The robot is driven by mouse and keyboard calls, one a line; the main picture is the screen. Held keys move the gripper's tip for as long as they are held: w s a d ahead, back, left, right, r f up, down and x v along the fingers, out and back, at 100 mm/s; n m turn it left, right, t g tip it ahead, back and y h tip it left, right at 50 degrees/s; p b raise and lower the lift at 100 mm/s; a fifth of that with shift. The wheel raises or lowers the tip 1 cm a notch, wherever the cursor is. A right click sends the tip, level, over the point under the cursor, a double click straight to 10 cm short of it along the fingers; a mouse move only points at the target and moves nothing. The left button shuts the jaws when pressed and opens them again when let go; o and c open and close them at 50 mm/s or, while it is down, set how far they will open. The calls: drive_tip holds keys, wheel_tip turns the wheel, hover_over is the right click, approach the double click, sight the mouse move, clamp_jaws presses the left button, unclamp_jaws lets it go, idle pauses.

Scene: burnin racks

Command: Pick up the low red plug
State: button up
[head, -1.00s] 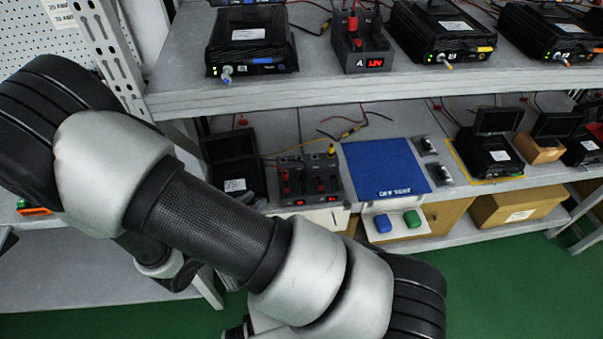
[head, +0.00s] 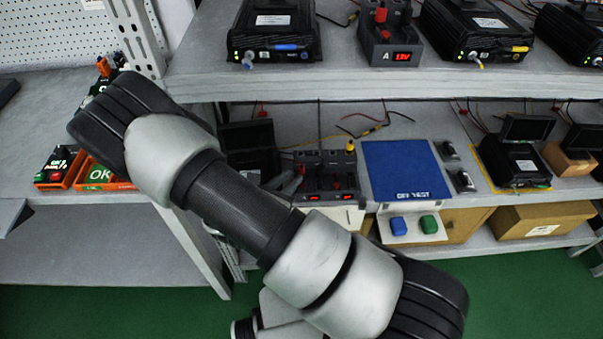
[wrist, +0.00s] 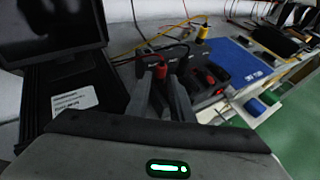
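Two dark supply units with red displays stand on the lower shelf, at the middle of the head view (head: 328,182). In the wrist view, a red plug (wrist: 161,70) with a wire shows just past the fingertips of my gripper (wrist: 160,84). The fingers are apart, one on each side of the line to this plug; whether they touch it I cannot tell. Another red plug (wrist: 211,80) sits farther right on the units, with a yellow plug (wrist: 203,32) behind. In the head view, my gripper's grey fingers (head: 284,184) are at the units' left side, partly hidden by my arm.
A black device with a screen (wrist: 50,35) stands close on the left in the wrist view. A blue mat (head: 408,168) lies right of the units, with blue and green buttons (head: 414,226) in front. The upper shelf (head: 350,75) overhangs, and loose wires run behind the units.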

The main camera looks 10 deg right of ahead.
sight(300, 172)
drive_tip(key=x, duration=0.5)
drive_tip(key=shift+f+b, duration=0.15)
drive_tip(key=shift+b, duration=0.25)
clamp_jaws()
wheel_tip(300, 172, up, 10)
drive_tip(key=p, duration=0.2)
drive_tip(key=w+b, duration=0.1)
drive_tip(key=w, duration=0.2)
drive_tip(key=w+d+b, duration=0.1)
drive_tip(key=w, duration=0.2)
drive_tip(key=shift+d+f+b, duration=0.1)
drive_tip(key=shift+d+b, duration=0.05)
drive_tip(key=shift+b, duration=0.25)
drive_tip(key=shift+f+b, duration=1.1)
drive_tip(key=shift+f, duration=0.5)
